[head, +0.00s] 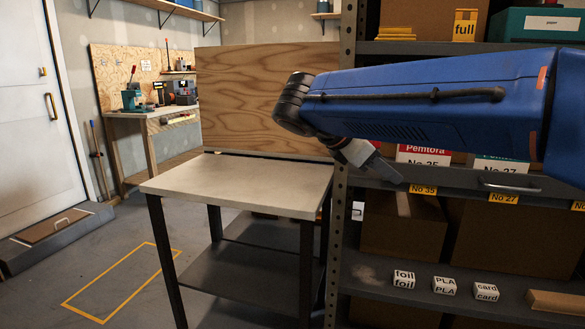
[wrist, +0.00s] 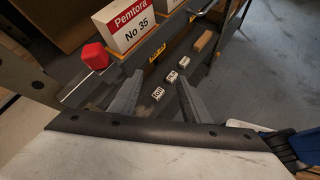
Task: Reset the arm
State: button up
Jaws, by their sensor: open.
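My arm (head: 430,90) is blue and reaches in from the right of the head view, in front of the shelf rack. Its dark wrist points left. My gripper (head: 390,172) hangs below the wrist, near the rack's left post and the worktable's right edge. In the wrist view my gripper (wrist: 157,90) has its two grey fingers spread apart with nothing between them. Behind the fingers is the shelf with small labelled white blocks. Part of the gripper is hidden behind the arm in the head view.
A bare worktable (head: 235,180) stands left of the rack (head: 335,230). The rack holds a white "Pemtora No 35" box (wrist: 130,24), a red item (wrist: 95,56) beside it, and white blocks (head: 445,286) on a lower shelf. Floor with yellow marking (head: 125,285) is clear at left.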

jog(key=s+d+f+m+g+y, duration=0.1)
jog(key=s+d+f+m+y, duration=0.4)
jog(key=s+d+f+m, duration=0.5)
jog(key=s+a+f+m+y, duration=0.1)
jog(key=s+f+m+y, duration=0.1)
jog(key=s+f+m, duration=0.2)
jog(key=s+a+f+m+t+y, duration=0.1)
jog(key=s+f+m+y, duration=0.2)
jog(key=s+f, duration=0.6)
jog(key=shift+s+a+f+m, duration=0.25)
jog(key=shift+f+m, duration=1.05)
jog(key=shift+f, duration=0.5)
